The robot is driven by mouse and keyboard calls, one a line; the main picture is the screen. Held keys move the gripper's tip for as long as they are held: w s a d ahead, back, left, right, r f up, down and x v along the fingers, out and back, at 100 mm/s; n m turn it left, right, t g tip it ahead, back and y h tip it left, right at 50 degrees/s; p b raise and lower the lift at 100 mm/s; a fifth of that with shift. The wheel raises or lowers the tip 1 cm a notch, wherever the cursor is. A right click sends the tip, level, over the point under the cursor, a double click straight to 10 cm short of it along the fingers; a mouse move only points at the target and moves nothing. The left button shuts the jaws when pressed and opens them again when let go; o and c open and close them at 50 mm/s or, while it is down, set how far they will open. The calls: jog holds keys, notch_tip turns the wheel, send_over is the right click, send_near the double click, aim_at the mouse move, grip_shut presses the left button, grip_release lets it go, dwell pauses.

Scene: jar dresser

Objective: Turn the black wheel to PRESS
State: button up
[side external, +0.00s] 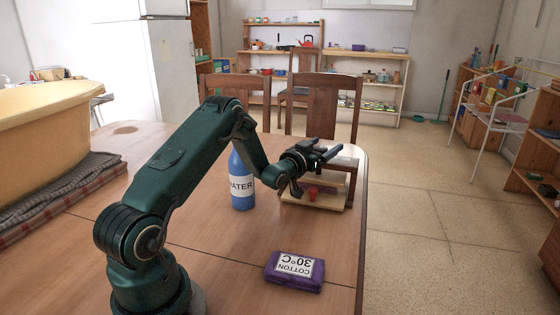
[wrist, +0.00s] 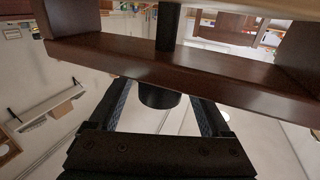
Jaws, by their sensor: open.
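My gripper (side external: 328,154) is open, reaching right from the arm over a small wooden stand (side external: 325,206) at the table's far right. The stand has a pale base, a red knob-like part (side external: 312,192) and something purple, partly hidden by my gripper. In the wrist view, a short black cylinder (wrist: 159,97) sits below a dark wooden crossbar (wrist: 200,72), between the two fingers of my gripper (wrist: 160,108) in the picture. A black shaft (wrist: 167,28) shows above the bar. I cannot tell whether the cylinder is the black wheel. No PRESS marking is readable.
A blue WATER bottle (side external: 242,188) stands upright left of the stand. A purple packet labelled COTTON 30°C (side external: 295,272) lies near the front. A yellow tub (side external: 45,122) is at the far left. Chairs (side external: 330,95) stand behind the table; its middle (side external: 215,245) is clear.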

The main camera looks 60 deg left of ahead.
jog(key=shift+w+a, duration=0.2)
jog(key=shift+w, duration=0.3)
jog(key=shift+c, duration=0.4)
grip_shut()
jog(key=shift+w+d+m+t+h, duration=0.15)
jog(key=shift+m+t+h, duration=0.25)
jog(key=shift+m+h, duration=0.45)
jog(key=shift+o, duration=0.4)
grip_release()
jog(key=shift+v, duration=2.65)
